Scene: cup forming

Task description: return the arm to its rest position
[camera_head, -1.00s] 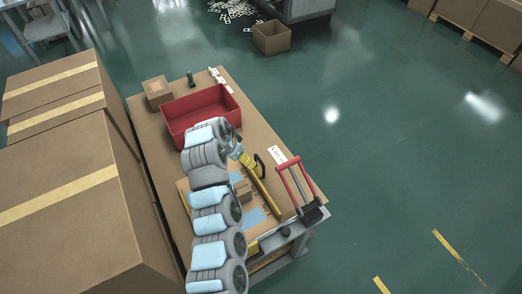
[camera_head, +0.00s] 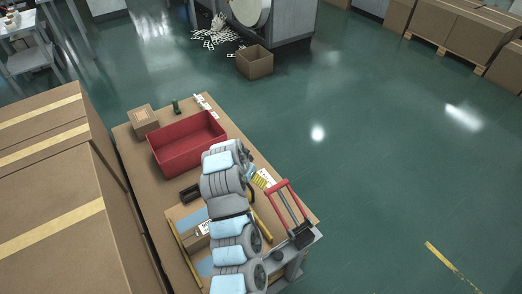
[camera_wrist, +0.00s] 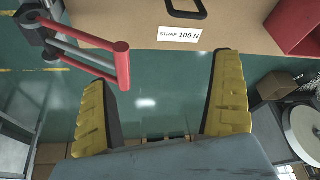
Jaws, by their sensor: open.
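My arm stretches over the workbench (camera_head: 140,178) in the head view. My gripper (camera_head: 264,179), with yellow fingers, is above the bench's right edge, close to the red-handled tool (camera_head: 282,187). In the wrist view my gripper (camera_wrist: 160,75) is open, with its two yellow fingers wide apart. Nothing is between them; green floor shows through the gap. My arm hides part of the bench.
A red bin (camera_head: 187,143) and a small carton (camera_head: 144,120) stand at the bench's far end. A "STRAP 100 N" label (camera_wrist: 179,34) lies by the bench edge. Large cartons (camera_head: 50,215) stand left of the bench. The floor at right is open.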

